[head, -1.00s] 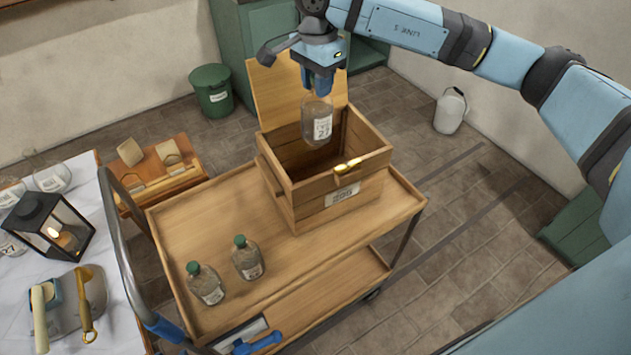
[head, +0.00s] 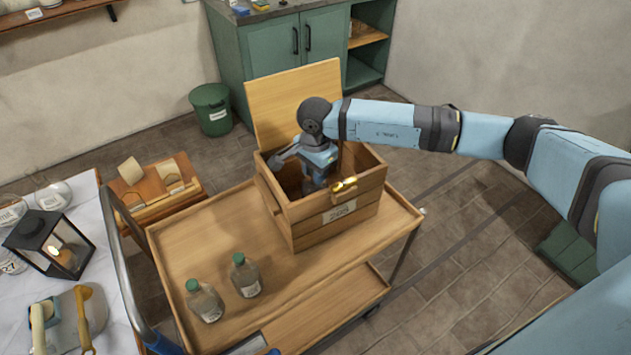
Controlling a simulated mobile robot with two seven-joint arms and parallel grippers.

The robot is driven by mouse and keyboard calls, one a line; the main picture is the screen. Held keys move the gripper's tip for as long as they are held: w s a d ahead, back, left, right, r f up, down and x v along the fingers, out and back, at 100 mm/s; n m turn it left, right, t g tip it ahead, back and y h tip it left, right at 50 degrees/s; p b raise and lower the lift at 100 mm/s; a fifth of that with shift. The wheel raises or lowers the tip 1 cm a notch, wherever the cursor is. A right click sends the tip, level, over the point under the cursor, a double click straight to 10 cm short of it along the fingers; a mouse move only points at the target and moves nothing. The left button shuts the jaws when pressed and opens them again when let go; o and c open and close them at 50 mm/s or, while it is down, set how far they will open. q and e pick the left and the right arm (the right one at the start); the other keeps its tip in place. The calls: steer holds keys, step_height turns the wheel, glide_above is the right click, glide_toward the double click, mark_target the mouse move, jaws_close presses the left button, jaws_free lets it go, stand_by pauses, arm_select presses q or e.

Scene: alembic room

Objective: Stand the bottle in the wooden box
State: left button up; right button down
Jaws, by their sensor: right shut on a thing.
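The wooden box (head: 337,216) stands on the wooden cart with its lid (head: 296,100) open and tilted back. My right gripper (head: 314,184) reaches down into the box from above. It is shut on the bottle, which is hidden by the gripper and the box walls. I cannot see whether the bottle touches the box floor. My left gripper is not in view.
Two green-capped bottles (head: 245,275) (head: 204,300) stand on the cart top (head: 190,245), left of the box. A lantern (head: 48,244) is on the white-covered table at the left. A green bin (head: 211,109) stands on the floor behind.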

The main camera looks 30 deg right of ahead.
steer(key=shift+f, duration=2.2)
steer(key=shift+f, duration=0.15)
steer(key=c, duration=0.9)
jaws_free()
steer(key=shift+r, duration=0.35)
step_height(320, 180, up, 12)
steer(key=shift+f+b, duration=0.15)
steer(key=shift+b, duration=0.5)
